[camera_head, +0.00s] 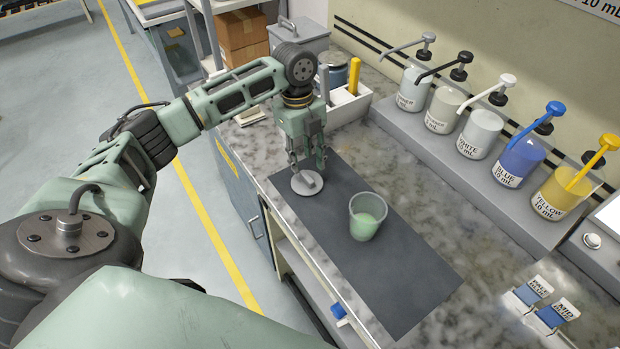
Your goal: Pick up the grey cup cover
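The grey cup cover (302,190) is a flat round disc with a raised bar-like handle. It lies on the far left part of the dark mat (390,270). My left gripper (308,172) points down right above the cover, with its two fingers apart. The fingertips are close to the handle, and I cannot tell if they touch it. A grey cup (366,216) with pale green content stands uncovered on the mat, to the right of the cover. My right gripper is not in view.
Pump bottles, among them a blue one (515,158) and a yellow one (560,190), stand on a raised ledge at the right. A white bin (346,104) stands behind my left gripper. Small labelled cards (557,313) lie at the lower right. The mat's near part is clear.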

